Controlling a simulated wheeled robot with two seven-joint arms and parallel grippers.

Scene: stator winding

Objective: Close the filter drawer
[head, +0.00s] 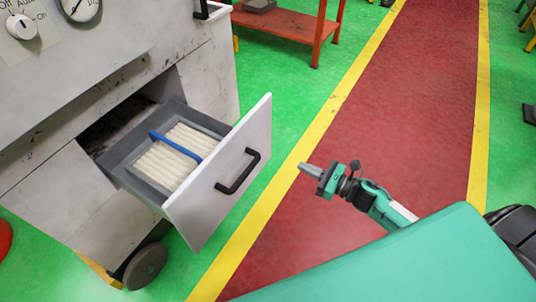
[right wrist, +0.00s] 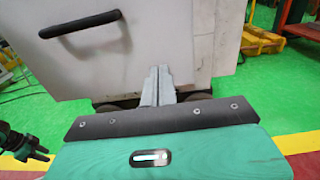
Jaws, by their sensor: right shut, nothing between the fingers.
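The filter drawer (head: 217,185) stands pulled out of the grey machine in the head view, with a white front panel and a black bar handle (head: 238,171). Inside it lies a pale pleated filter (head: 172,160) with a blue strap across it. My right gripper (head: 305,168) is shut and empty, to the right of the drawer front and apart from it. In the right wrist view the shut fingers (right wrist: 160,80) point toward the lower part of the drawer front (right wrist: 170,40), with the handle (right wrist: 80,24) at upper left. My left gripper is not in view in the head picture.
The grey machine (head: 100,75) has a dial and a knob on top and a wheel (head: 146,266) below. An orange shelf (head: 290,25) stands behind. The red walkway (head: 410,100) with yellow edges is clear beside the drawer.

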